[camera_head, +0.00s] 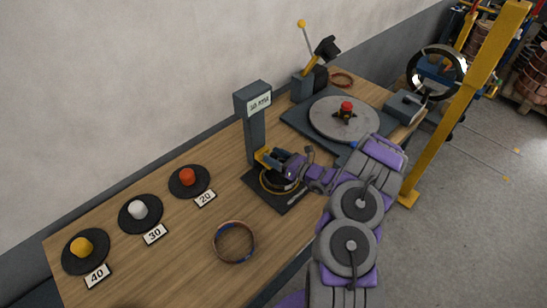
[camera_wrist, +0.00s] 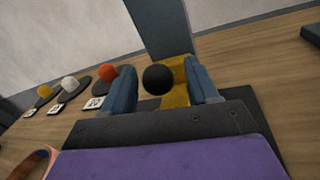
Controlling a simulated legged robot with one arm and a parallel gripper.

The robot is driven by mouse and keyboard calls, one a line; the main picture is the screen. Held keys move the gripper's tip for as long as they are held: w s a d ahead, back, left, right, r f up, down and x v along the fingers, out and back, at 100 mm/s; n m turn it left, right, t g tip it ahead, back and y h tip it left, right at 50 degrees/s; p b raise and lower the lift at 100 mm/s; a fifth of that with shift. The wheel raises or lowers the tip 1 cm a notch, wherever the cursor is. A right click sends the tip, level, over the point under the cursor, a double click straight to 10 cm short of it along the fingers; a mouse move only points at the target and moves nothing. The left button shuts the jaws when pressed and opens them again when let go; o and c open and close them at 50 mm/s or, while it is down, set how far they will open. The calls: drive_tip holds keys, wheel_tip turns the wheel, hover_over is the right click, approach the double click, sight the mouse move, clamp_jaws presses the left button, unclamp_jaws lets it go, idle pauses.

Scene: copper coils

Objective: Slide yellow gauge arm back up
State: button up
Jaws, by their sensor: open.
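The yellow gauge arm (camera_head: 261,157) sits low on the dark gauge post (camera_head: 256,135), just above the gauge's base plate (camera_head: 292,200). In the wrist view the yellow arm (camera_wrist: 178,95) runs down from the post (camera_wrist: 160,25), with a black ball knob (camera_wrist: 157,79) in front of it. My gripper (camera_head: 272,158) is at the arm. In the wrist view my gripper (camera_wrist: 162,88) is open, with one blue finger on each side of the knob and yellow arm. I cannot tell whether the right finger touches the arm. My gripper partly hides the arm in the head view.
A copper coil (camera_head: 234,259) lies at the front of the table. Dark discs with yellow, white and red (camera_head: 187,176) knobs stand at left, with number cards. A turntable (camera_head: 325,122) and a lever stand (camera_head: 302,87) are behind right. A yellow post (camera_head: 450,120) rises at right.

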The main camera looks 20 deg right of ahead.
drive_tip(key=shift+w+a, duration=0.1)
drive_tip(key=shift+w, duration=0.2)
drive_tip(key=shift+a, duration=0.15)
clamp_jaws()
idle(0.3)
